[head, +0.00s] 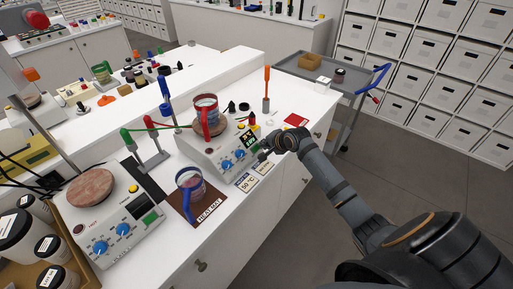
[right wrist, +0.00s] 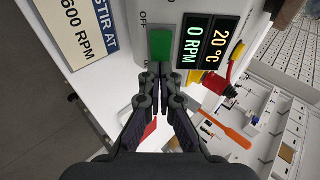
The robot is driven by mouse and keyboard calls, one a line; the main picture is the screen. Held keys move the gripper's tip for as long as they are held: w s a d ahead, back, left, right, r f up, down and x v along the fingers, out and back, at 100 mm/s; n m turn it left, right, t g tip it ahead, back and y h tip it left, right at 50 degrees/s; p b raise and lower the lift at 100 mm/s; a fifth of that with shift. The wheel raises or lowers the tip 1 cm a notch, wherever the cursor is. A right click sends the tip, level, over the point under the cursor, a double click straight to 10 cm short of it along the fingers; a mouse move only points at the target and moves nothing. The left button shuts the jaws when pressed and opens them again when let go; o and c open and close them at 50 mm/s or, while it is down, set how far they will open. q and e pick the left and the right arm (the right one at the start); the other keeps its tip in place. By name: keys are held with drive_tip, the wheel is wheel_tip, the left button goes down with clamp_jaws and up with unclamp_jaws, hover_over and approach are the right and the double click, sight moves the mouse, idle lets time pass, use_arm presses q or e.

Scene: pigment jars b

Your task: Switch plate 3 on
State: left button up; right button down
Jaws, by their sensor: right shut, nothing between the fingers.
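A white hotplate (head: 205,154) stands on the bench under a red-handled beaker (head: 207,108). I cannot read a plate number on it. My right gripper (head: 268,146) is at the right end of its front panel. In the right wrist view, the shut, empty fingertips (right wrist: 159,72) are right at the lower edge of a green rocker switch (right wrist: 161,44), with OFF printed beside its upper end. Whether they touch it I cannot tell. The display (right wrist: 205,42) beside it is lit, reading 20 °C and 0 RPM. My left gripper is not in view.
Another hotplate (head: 130,232) with a bare round top stands at the front left. A blue-handled beaker (head: 189,180) sits on a brown heat mat (head: 208,213) between them. Cards (head: 247,181) lie before the panel. Jars crowd the left; the floor at right is open.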

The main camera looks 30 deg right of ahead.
drive_tip(key=p+v, duration=0.3)
drive_tip(key=p, duration=0.1)
drive_tip(key=shift+s+d+r, duration=0.15)
drive_tip(key=shift+d+r, duration=0.2)
drive_tip(key=v, duration=0.7)
drive_tip(key=shift+s+r, duration=0.15)
